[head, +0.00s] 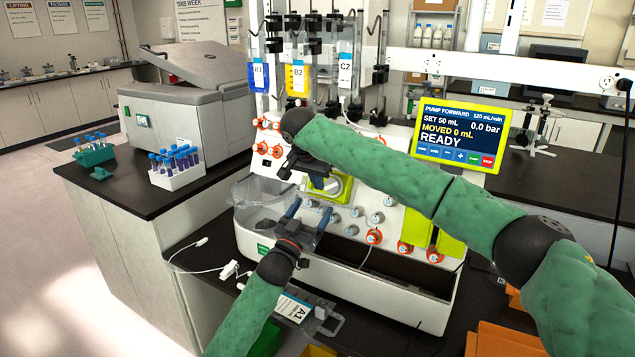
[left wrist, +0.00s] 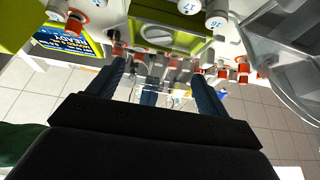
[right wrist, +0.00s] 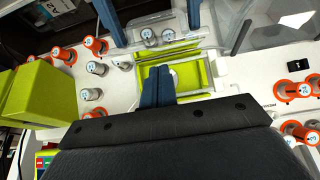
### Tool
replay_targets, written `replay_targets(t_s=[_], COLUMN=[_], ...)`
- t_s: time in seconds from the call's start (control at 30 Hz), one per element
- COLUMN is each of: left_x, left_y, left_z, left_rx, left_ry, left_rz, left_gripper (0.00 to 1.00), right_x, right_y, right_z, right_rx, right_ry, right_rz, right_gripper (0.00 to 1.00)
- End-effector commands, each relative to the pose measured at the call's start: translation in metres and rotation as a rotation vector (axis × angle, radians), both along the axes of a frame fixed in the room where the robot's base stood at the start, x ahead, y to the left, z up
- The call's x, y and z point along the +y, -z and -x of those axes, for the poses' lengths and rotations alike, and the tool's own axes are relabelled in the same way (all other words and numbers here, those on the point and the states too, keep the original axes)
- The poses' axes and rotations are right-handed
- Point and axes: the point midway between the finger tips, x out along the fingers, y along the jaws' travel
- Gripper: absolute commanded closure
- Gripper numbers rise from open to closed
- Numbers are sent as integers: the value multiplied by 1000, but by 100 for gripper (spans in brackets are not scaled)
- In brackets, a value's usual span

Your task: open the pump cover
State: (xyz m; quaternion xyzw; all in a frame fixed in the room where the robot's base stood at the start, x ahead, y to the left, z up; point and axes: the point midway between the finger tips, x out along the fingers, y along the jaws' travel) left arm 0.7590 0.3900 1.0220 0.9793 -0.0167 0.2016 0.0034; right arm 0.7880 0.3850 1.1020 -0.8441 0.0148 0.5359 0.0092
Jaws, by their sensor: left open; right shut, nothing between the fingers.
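The pump cover (head: 343,188) is a lime-green frame on the machine's white front, in the middle of the head view. In the right wrist view the green frame (right wrist: 207,72) surrounds a recess with a pale round part. My right gripper (right wrist: 158,72) is shut and empty, its blue fingertips over that frame. In the head view the right gripper is partly hidden by its own wrist, and I cannot tell whether it touches the cover. My left gripper (head: 309,206) is open and empty, below the cover; its spread fingers also show in the left wrist view (left wrist: 160,72).
The machine's front (head: 400,215) carries several grey knobs and orange-ringed ports around the cover. A clear basin (head: 258,205) stands at its left. A pump screen (head: 455,135) reads READY. Tube racks (head: 177,172) stand on the left bench. White cables lie beside the machine's base.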

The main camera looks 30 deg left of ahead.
Motion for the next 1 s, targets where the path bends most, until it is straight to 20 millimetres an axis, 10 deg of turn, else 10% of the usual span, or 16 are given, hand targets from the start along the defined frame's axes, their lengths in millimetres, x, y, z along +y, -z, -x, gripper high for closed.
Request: replay_targets(t_s=[1.0], left_x=[4], left_y=[47], left_z=[108], left_rx=[2], left_ry=[0], left_rz=[0], left_gripper=[22], right_x=[0], right_y=[0], right_z=[0], right_rx=[0], right_ry=[0], right_rz=[0], right_gripper=[100])
